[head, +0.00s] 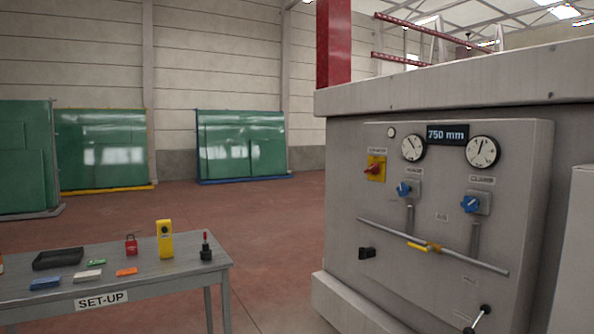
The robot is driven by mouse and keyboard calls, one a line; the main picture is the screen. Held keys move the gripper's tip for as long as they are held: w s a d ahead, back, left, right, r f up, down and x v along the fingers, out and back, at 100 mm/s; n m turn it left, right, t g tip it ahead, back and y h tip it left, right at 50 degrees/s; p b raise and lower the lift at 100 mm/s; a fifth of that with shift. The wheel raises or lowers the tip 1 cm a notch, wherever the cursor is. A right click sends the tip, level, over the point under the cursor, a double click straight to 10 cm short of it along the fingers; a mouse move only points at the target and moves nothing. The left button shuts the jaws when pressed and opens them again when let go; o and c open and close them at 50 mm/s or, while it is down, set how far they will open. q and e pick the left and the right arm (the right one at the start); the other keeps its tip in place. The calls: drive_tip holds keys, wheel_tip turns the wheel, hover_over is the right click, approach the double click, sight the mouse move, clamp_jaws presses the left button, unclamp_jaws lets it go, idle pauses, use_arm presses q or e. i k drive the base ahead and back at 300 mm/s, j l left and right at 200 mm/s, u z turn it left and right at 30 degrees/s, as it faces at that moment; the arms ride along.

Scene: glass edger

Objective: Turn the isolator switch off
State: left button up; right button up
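The isolator switch (376,169) is a red rotary handle on a yellow plate. It sits at the upper left of the grey machine's control panel (350,200), under a small label too blurred to read. The red handle looks tilted or roughly horizontal on its plate; its exact setting is too small to tell. Nothing covers the switch. Neither of my grippers shows in the head view.
Two gauges, a "750 mm" display (447,134), blue knobs (404,189) and a pipe with a yellow lever (419,247) share the panel. A SET-UP table (195,281) at left holds a red padlock (131,245) and a yellow device (165,240). Floor between is clear.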

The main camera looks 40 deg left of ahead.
sight(374, 168)
drive_tip(key=u, duration=0.85)
drive_tip(key=i+j+u, duration=0.15)
drive_tip(key=i, duration=0.25)
drive_tip(key=i+u, duration=0.15)
drive_tip(key=i, duration=0.2)
